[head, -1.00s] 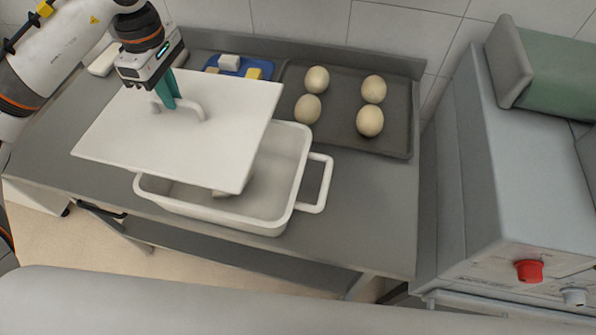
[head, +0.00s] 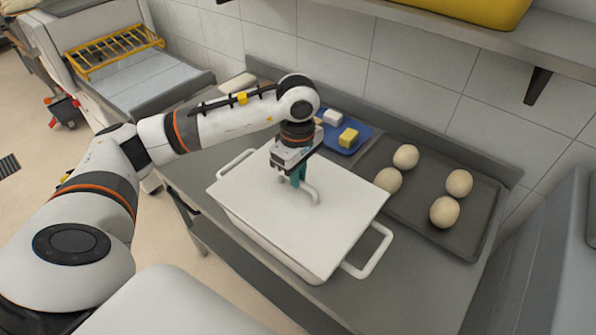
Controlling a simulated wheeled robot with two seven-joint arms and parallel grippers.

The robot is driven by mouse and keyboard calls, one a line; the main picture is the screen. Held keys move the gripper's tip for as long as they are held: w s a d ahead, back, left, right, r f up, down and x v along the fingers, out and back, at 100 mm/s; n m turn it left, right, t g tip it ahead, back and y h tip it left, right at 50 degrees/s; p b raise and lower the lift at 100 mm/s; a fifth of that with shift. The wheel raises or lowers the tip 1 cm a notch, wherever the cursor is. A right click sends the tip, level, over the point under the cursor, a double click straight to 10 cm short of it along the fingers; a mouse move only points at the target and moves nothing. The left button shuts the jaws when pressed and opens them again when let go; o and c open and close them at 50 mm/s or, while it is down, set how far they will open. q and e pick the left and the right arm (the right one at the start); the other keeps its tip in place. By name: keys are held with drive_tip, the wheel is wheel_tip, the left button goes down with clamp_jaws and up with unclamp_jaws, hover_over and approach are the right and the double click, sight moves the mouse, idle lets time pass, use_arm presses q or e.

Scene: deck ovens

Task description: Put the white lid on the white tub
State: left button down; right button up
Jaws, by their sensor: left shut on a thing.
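The white lid (head: 345,212) is a flat rectangular plate with a loop handle (head: 314,193) on top. My left gripper (head: 298,181) is shut on this handle from above. The lid lies over the white tub (head: 257,243) and hides its opening and contents. The lid looks roughly level and lined up with the tub, whose two side handles stick out at the left and right ends. Whether the lid rests fully on the rim cannot be told. My right gripper is not in view.
The tub stands on a grey steel counter (head: 415,290). Behind it are a dark tray (head: 425,215) with several pale dough balls and a blue tray (head: 352,150) with a white and a yellow block. A shelf (head: 430,22) hangs on the tiled wall.

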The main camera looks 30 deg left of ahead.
use_arm(q)
drive_tip(key=shift+a+f, duration=0.15)
drive_tip(key=shift+f, duration=0.1)
drive_tip(key=shift+f+b, duration=0.4)
drive_tip(key=shift+b, duration=0.15)
drive_tip(key=c, duration=1.5)
unclamp_jaws()
drive_tip(key=shift+o, duration=0.2)
drive_tip(key=shift+r, duration=0.1)
